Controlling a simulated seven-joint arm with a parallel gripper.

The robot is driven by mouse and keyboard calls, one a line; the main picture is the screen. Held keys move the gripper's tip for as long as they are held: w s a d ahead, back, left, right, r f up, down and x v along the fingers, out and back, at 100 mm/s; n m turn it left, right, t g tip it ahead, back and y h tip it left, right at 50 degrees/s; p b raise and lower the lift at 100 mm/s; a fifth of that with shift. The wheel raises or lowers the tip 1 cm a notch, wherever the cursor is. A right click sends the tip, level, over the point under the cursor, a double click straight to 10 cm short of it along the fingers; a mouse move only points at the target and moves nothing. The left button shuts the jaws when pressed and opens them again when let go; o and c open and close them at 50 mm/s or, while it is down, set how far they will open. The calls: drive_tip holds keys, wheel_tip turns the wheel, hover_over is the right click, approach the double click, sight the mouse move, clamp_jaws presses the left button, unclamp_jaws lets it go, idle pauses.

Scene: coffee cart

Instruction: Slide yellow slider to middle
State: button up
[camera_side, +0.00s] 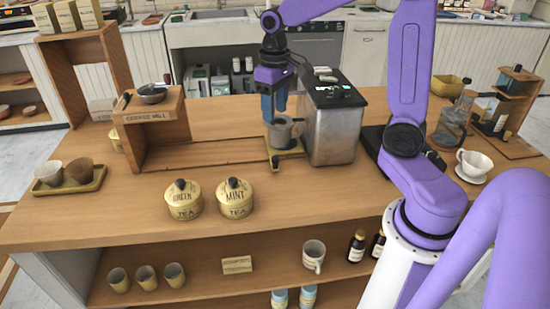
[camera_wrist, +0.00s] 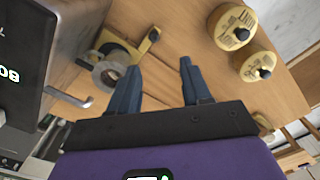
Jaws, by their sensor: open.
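The yellow slider (camera_side: 292,153) is at the right end of its wooden track (camera_side: 210,153), beside the metal boiler. A small black knob (camera_side: 275,162) stands at its front edge. A grey metal cup (camera_side: 283,132) stands on the slider and hides much of it. My gripper (camera_side: 272,115) points down with its blue fingers close to the cup in the side view. In the wrist view my gripper (camera_wrist: 160,64) is open with nothing between the fingers. There the slider (camera_wrist: 143,47) and the cup (camera_wrist: 108,70) lie to the left of the finger gap.
The metal boiler (camera_side: 335,130) stands right of the slider. The wooden coffee mill stand (camera_side: 155,118) is at the track's left end. Two tea tins (camera_side: 184,202) (camera_side: 235,200) stand in front of the track. The track's middle looks clear.

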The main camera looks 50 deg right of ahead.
sight(275, 157)
drive_tip(key=shift+m, duration=0.3)
drive_tip(key=f, duration=0.5)
drive_tip(key=d+f, duration=0.1)
drive_tip(key=f, duration=0.5)
drive_tip(key=w+f, duration=0.1)
drive_tip(key=f, duration=0.5)
drive_tip(key=shift+d+f, duration=0.2)
clamp_jaws()
